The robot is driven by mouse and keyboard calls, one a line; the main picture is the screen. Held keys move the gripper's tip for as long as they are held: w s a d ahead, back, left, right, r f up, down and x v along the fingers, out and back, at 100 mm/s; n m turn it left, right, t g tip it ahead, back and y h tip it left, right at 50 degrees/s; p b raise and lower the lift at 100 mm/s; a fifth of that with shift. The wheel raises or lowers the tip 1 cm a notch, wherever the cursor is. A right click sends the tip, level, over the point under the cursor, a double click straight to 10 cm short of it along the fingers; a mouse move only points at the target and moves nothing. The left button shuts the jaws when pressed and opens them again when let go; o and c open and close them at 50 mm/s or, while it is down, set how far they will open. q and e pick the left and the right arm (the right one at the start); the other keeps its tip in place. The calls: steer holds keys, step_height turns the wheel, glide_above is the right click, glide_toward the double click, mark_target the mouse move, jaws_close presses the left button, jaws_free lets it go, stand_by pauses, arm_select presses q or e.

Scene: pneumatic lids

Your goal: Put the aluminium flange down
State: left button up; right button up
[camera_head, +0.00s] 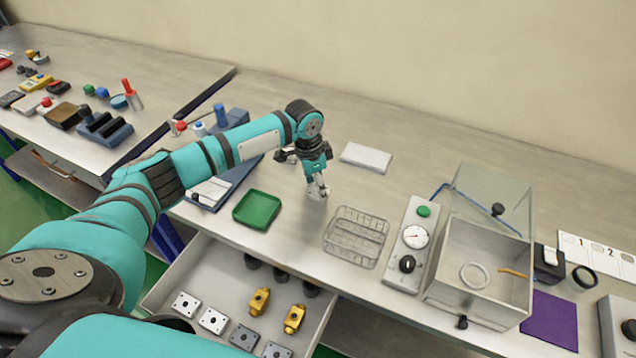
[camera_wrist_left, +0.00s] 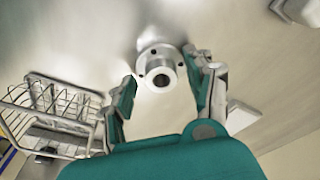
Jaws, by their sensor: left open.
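The aluminium flange (camera_wrist_left: 160,68) is a silver round part with a central bore and small holes in its rim. In the left wrist view it appears on the bare steel bench top, between and slightly beyond the two fingertips of my left gripper (camera_wrist_left: 160,85). The fingers are spread, with a visible gap on both sides of the flange. In the head view my left gripper (camera_head: 317,189) points down at the bench between the green tray and the white pad, and mostly hides the flange. My right gripper is not in view.
A green tray (camera_head: 257,209) lies left of the gripper and a wire basket (camera_head: 357,237) lies right. A white pad (camera_head: 366,157) is behind. A gauge panel (camera_head: 410,245) and open-lidded box (camera_head: 480,260) stand farther right. An open drawer (camera_head: 190,285) juts out in front.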

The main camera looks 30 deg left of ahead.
mark_target(312, 193)
arm_select(q)
steer(key=shift+r, duration=0.2)
step_height(312, 193, up, 12)
steer(key=s+a+b, duration=0.1)
steer(key=b, duration=0.1)
steer(key=shift+s+f+b, duration=0.15)
steer(key=shift+b, duration=0.15)
steer(key=shift+f, duration=0.1)
